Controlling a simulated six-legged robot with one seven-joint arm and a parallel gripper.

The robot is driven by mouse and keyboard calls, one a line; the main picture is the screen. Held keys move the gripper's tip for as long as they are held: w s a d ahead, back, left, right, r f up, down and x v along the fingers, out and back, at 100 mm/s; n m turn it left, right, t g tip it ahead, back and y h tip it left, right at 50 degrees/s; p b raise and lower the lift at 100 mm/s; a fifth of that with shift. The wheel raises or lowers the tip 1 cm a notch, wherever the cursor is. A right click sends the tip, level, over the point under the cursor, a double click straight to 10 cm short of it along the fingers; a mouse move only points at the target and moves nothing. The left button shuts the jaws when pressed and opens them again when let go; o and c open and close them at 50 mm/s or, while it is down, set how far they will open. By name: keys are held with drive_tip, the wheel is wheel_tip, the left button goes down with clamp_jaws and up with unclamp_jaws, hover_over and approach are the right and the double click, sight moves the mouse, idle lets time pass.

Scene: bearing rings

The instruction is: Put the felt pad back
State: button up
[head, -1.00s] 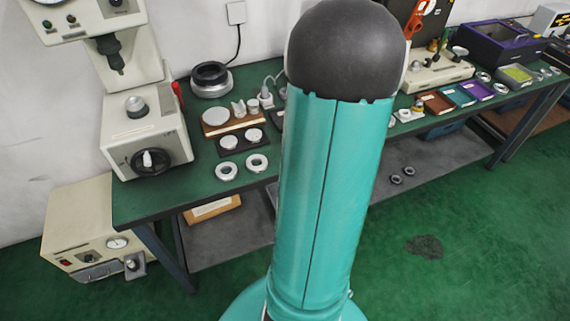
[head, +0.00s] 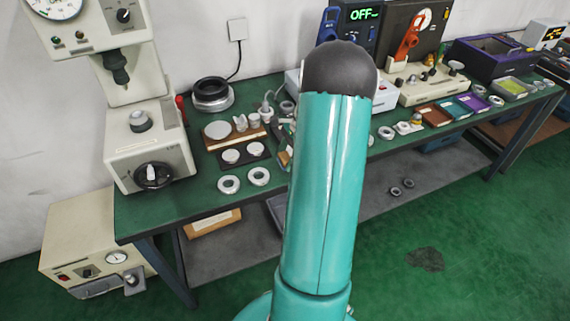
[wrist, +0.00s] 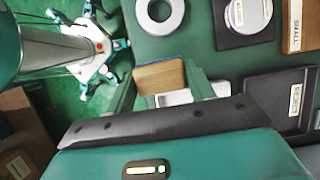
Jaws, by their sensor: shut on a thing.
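In the wrist view my gripper (wrist: 160,80) has its two green fingers on either side of a flat tan pad, which looks like the felt pad (wrist: 159,76). The gripper is shut on it. A whitish piece (wrist: 178,97) shows just below the pad; I cannot tell whether it is part of it. A small tan piece (head: 285,158) shows beside the arm near the bench's front edge, perhaps the same pad.
The green bench (head: 205,205) holds a dark plate with two pale discs (head: 258,151), two white rings (head: 229,184), a wooden block (head: 238,137) and a press (head: 150,150). In the wrist view a white ring (wrist: 144,14) and a dark labelled tray (wrist: 262,98) lie nearby.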

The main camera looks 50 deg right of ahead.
sight(285, 164)
drive_tip(key=shift+w+d+f, duration=0.1)
drive_tip(key=shift+w+f, duration=0.25)
drive_tip(key=shift+f, duration=0.2)
drive_tip(key=shift+w+f, duration=0.15)
drive_tip(key=shift+f, duration=1.45)
drive_tip(key=shift+f, duration=0.15)
drive_tip(key=o, duration=1)
drive_tip(key=v, duration=1.2)
drive_tip(key=shift+r, duration=0.25)
